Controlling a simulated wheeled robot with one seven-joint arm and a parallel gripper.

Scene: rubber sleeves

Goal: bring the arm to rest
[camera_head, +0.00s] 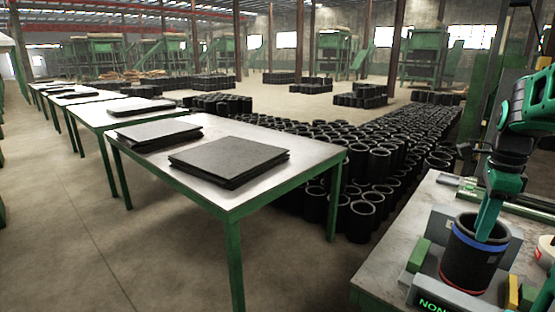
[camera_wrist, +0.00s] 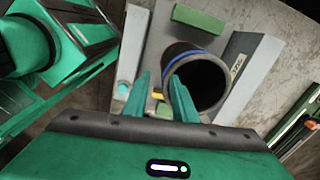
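A black rubber sleeve (camera_head: 468,268) with a blue band stands upright in a grey fixture (camera_head: 440,222) on the bench at the right of the head view. In the wrist view the sleeve (camera_wrist: 212,88) is seen from above, with its dark mouth facing the camera. My gripper (camera_head: 484,236) is low at the sleeve's mouth. In the wrist view my gripper (camera_wrist: 160,84) shows two green fingers set apart. The right finger overlaps the mouth and the left one is outside the wall, with a gap between them. How deep the right fingertip reaches is hidden.
The metal bench (camera_head: 400,262) carries the fixture, with green and yellow blocks around the sleeve. A long table (camera_head: 225,195) with stacked dark sheets (camera_head: 230,160) stands to the left. Many black sleeves (camera_head: 360,215) fill the floor between. The left aisle is clear.

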